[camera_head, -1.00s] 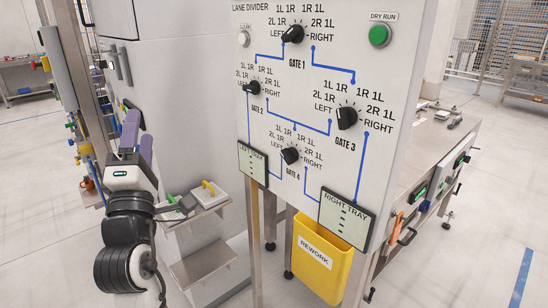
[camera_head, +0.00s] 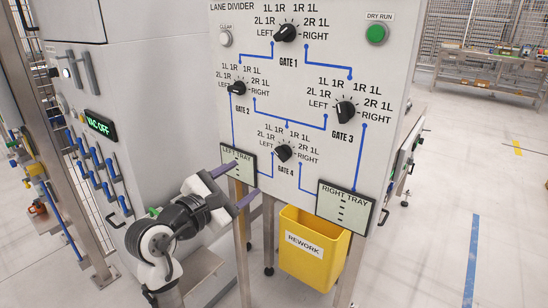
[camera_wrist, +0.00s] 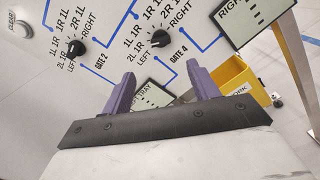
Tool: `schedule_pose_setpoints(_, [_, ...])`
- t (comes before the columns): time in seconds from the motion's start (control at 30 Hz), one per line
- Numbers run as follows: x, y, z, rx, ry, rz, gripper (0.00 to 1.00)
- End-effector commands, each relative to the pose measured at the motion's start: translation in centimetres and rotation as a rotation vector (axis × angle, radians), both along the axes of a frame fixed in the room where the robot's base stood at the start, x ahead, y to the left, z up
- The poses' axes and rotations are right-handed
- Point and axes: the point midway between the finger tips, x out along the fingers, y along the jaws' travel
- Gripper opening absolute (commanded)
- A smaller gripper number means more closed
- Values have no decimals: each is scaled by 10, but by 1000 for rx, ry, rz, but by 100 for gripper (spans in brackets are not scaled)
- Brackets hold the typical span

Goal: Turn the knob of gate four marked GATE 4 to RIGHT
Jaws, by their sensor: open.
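The GATE 4 knob (camera_head: 283,153) is a black knob low on the white LANE DIVIDER panel (camera_head: 300,80). Its position labels run around it from LEFT to RIGHT, and I cannot tell clearly which one its pointer faces. It also shows in the wrist view (camera_wrist: 160,38), beyond and between my fingertips. My gripper (camera_head: 241,183) is open and empty, its two purple fingers apart. It is in front of the panel's lower left, below and left of the knob, and does not touch it. The gripper also shows in the wrist view (camera_wrist: 161,80).
The GATE 2 knob (camera_head: 238,88), GATE 1 knob (camera_head: 285,33) and GATE 3 knob (camera_head: 345,111) surround it above. The LEFT TRAY display (camera_head: 238,161) and RIGHT TRAY display (camera_head: 346,207) flank it. A yellow REWORK bin (camera_head: 310,262) hangs below.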

Motion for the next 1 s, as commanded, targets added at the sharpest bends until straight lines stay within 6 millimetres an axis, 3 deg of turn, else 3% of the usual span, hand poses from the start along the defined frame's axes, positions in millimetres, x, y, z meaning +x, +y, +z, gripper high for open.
schedule_pose_setpoints(0.17, [12, -10, 1, -3, 7, -7, 60])
schedule_pose_setpoints(0.7, [96, -71, 2, -1, 4, -4, 60])
schedule_pose_setpoints(1.0, [111, -81, 0, 0, 2, -2, 60])
